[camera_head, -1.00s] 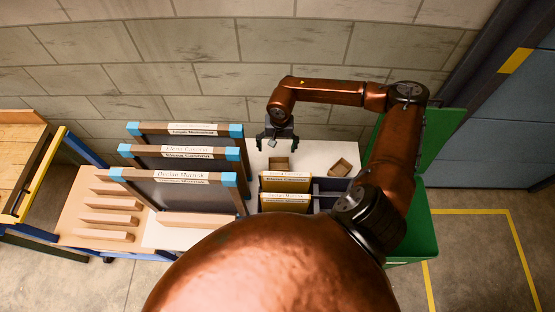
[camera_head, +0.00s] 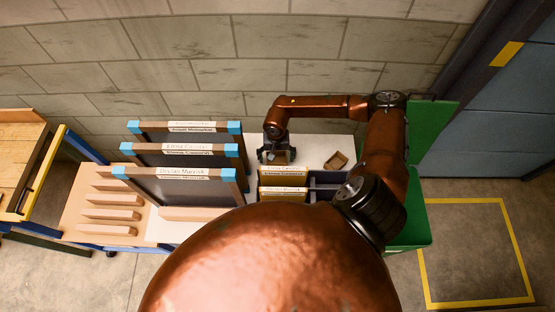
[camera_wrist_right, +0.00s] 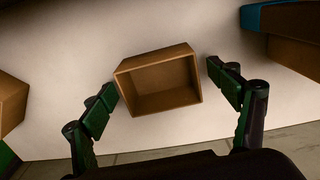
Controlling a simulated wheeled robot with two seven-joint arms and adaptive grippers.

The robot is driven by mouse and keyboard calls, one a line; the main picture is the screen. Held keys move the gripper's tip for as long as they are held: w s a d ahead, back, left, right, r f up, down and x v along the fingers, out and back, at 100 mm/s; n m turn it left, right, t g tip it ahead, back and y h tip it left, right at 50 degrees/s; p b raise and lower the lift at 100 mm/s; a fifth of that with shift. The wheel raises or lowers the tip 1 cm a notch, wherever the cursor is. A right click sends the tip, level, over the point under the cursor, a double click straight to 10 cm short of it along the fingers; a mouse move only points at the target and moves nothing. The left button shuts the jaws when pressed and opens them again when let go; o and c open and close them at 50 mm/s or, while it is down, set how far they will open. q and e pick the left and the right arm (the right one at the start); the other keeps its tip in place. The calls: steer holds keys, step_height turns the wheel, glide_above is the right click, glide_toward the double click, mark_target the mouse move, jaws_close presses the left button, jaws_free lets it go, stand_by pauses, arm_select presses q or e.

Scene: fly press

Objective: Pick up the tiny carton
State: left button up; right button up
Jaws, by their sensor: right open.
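A small open-topped brown carton (camera_wrist_right: 158,82) sits on the white table in the right wrist view, between the spread fingers of my right gripper (camera_wrist_right: 161,79). The fingers are open on either side of it, with a narrow gap at each side, and do not grip it. In the head view my right gripper (camera_head: 277,154) is low over the white table and hides this carton. A second similar carton (camera_head: 337,160) stands to the right of the gripper; its edge also shows at the left of the right wrist view (camera_wrist_right: 10,103). My left gripper is out of view.
Framed screens with blue corners (camera_head: 180,172) stand left of the gripper. A labelled divided holder (camera_head: 284,172) is just in front. A green bin (camera_head: 428,130) is at the right, and the block wall (camera_head: 190,75) is behind. The white table (camera_head: 308,147) is clear between gripper and second carton.

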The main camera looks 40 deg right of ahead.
steer(key=shift+c, duration=0.5)
steer(key=c, duration=0.9)
